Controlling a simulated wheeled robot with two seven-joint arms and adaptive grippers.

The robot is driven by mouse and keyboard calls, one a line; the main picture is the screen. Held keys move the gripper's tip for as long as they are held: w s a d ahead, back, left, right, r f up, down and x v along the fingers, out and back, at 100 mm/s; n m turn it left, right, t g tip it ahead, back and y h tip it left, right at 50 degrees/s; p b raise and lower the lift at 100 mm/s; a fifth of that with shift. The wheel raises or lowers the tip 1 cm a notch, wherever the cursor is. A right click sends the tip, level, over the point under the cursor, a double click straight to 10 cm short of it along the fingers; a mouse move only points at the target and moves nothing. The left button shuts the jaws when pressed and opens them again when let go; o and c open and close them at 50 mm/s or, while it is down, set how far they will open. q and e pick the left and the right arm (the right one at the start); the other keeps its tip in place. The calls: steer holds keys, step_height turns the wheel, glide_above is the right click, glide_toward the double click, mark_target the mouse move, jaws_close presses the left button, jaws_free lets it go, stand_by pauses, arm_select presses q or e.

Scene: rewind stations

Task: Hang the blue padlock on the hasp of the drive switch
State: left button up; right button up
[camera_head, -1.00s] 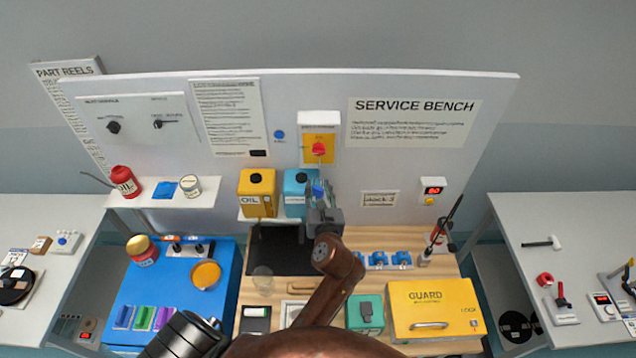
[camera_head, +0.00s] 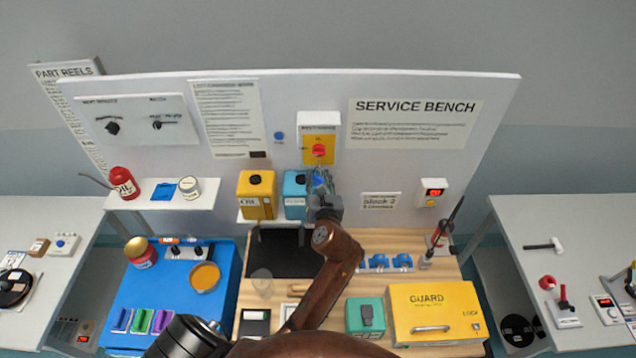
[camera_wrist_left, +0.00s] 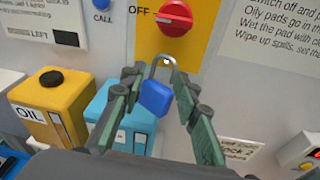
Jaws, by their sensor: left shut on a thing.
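The blue padlock (camera_wrist_left: 155,98) is between the fingers of my left gripper (camera_head: 321,186), body down and metal shackle up. In the left wrist view its shackle overlaps the lower part of the yellow plate of the drive switch (camera_head: 319,151), below the red knob (camera_wrist_left: 175,18). The knob points toward the OFF mark. A small pale spot shows at the top of the shackle. I cannot tell whether the shackle is around the hasp or only in front of it. In the head view the padlock is mostly hidden by the gripper. My right gripper is not in view.
The yellow OIL can (camera_head: 256,196) and a blue can (camera_head: 294,194) stand on a small shelf just left of the gripper. The yellow GUARD box (camera_head: 435,311) stands on the bench below.

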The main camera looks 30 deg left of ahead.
mark_target(317, 164)
arm_select(q)
steer(key=shift+w+a+f+b, duration=0.1)
steer(key=shift+w+a+b, duration=0.2)
steer(key=shift+w, duration=0.15)
steer(key=shift+w+a+f+b, duration=0.15)
steer(key=shift+w+a+b, duration=0.15)
steer(key=shift+w+b, duration=0.35)
steer(key=shift+a, duration=0.1)
steer(key=shift+w+a+f+p, duration=0.1)
steer(key=shift+w+a+p, duration=0.15)
steer(key=shift+p, duration=0.3)
steer(key=shift+w+f+p, duration=0.15)
steer(key=shift+p, duration=0.2)
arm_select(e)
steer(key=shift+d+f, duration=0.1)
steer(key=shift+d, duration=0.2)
arm_select(q)
steer(key=shift+f, duration=0.1)
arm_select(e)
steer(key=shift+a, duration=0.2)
arm_select(q)
steer(key=o, duration=1.2)
steer(key=shift+o, duration=0.2)
